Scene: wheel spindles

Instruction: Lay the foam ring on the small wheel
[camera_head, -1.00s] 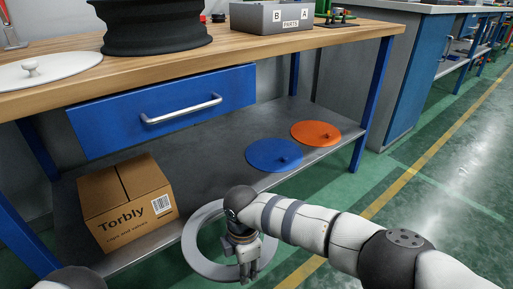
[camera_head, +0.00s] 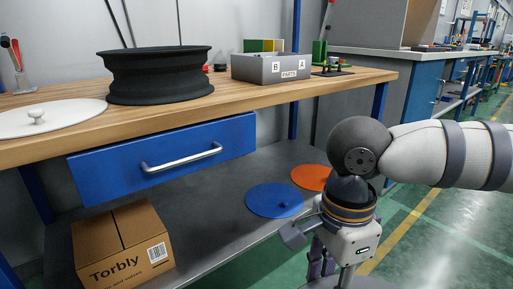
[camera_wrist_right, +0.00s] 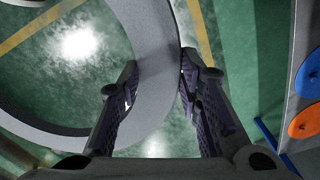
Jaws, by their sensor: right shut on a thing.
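A black wheel (camera_head: 155,78) stands on the wooden bench top at the left of the head view. It is the only wheel I see there, and its size name cannot be told. My right gripper (camera_head: 320,264) hangs in front of the lower shelf, to the right of and lower than the wheel. In the right wrist view, my right gripper (camera_wrist_right: 158,80) is shut on the grey foam ring (camera_wrist_right: 160,45), with the band between its two fingers. In the head view the ring is mostly out of frame below. My left gripper is not in view.
On the bench top are a white disc with a knob (camera_head: 50,118) and a grey parts bin (camera_head: 270,68). A blue drawer (camera_head: 165,160) lies under the top. The lower shelf holds a cardboard box (camera_head: 122,250), a blue disc (camera_head: 272,200) and an orange disc (camera_head: 310,177).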

